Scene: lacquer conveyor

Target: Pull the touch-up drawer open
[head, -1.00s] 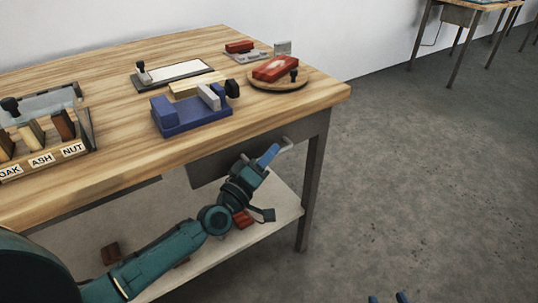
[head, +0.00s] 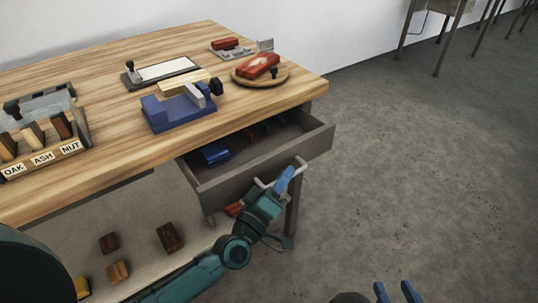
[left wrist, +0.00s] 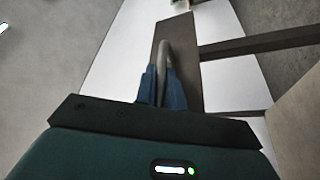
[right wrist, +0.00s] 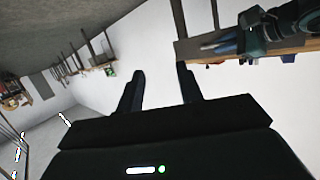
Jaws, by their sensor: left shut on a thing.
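The touch-up drawer (head: 268,163) under the table top stands open toward me, its inside in view. Its pale bar handle (head: 298,162) is on the front panel and also shows in the left wrist view (left wrist: 163,45). My left gripper (head: 287,180) is shut on this handle, with the bar between its blue fingers (left wrist: 161,82) in the left wrist view. A blue item (head: 215,154) and some dark reddish items lie in the drawer. My right gripper (head: 398,293) is at the bottom of the head view, away from the table; its fingers (right wrist: 160,82) are apart and empty.
On the table top are a blue fixture (head: 178,112), a round wooden board (head: 243,78) with a red block, a white-topped tray (head: 163,72) and a labelled rack (head: 45,160). Several wooden blocks lie on the lower shelf (head: 138,215). The floor at right is clear.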

